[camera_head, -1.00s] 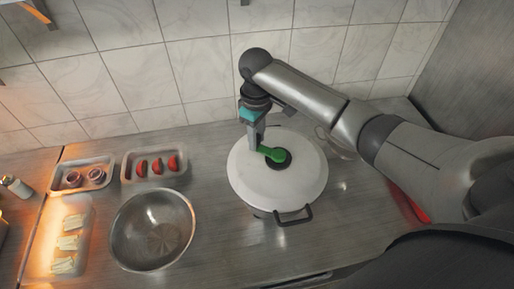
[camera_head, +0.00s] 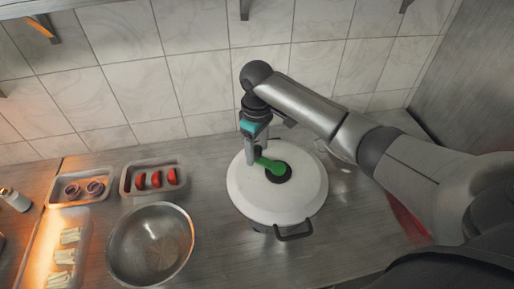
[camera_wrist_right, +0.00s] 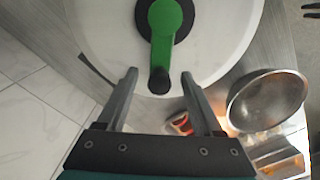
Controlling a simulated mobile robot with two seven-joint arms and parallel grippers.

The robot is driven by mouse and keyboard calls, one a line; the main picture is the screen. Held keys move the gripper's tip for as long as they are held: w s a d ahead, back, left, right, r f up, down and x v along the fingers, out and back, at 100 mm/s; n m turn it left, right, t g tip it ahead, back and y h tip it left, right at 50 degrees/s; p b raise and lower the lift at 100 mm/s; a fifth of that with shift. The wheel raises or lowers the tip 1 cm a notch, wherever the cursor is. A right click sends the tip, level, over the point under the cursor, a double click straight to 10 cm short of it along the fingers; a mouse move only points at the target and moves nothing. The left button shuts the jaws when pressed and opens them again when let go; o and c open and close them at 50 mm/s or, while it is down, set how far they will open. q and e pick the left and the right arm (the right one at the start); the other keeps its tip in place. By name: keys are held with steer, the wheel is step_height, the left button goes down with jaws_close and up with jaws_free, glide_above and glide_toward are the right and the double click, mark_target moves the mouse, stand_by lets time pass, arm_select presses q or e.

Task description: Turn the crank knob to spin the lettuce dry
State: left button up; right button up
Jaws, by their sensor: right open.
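The salad spinner's white round lid (camera_head: 245,200) sits on the pot on the steel counter. A green crank (camera_head: 269,164) is fixed on a dark hub (camera_head: 281,173) at the lid's middle, with a black knob at its outer end. In the right wrist view the crank (camera_wrist_right: 165,30) points toward my gripper, and the black knob (camera_wrist_right: 159,80) stands near and between the fingertips. My right gripper (camera_head: 254,157) is over the lid beside the knob. Its fingers (camera_wrist_right: 159,82) are open, one on each side of the knob with gaps. The lettuce is hidden under the lid. My left gripper is out of view.
A steel bowl (camera_head: 150,212) stands left of the spinner. Behind it are a tray of tomato slices (camera_head: 127,190) and a tray of onion rings (camera_head: 52,198). A dark handle (camera_head: 295,237) sticks out at the spinner's front. The tiled wall (camera_head: 200,70) is close behind.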

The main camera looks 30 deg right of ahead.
step_height(320, 180, up, 10)
steer(key=shift+r+b, duration=0.2)
steer(key=shift+b, duration=0.1)
steer(key=shift+r+p, duration=0.7)
steer(key=shift+r, duration=1.7)
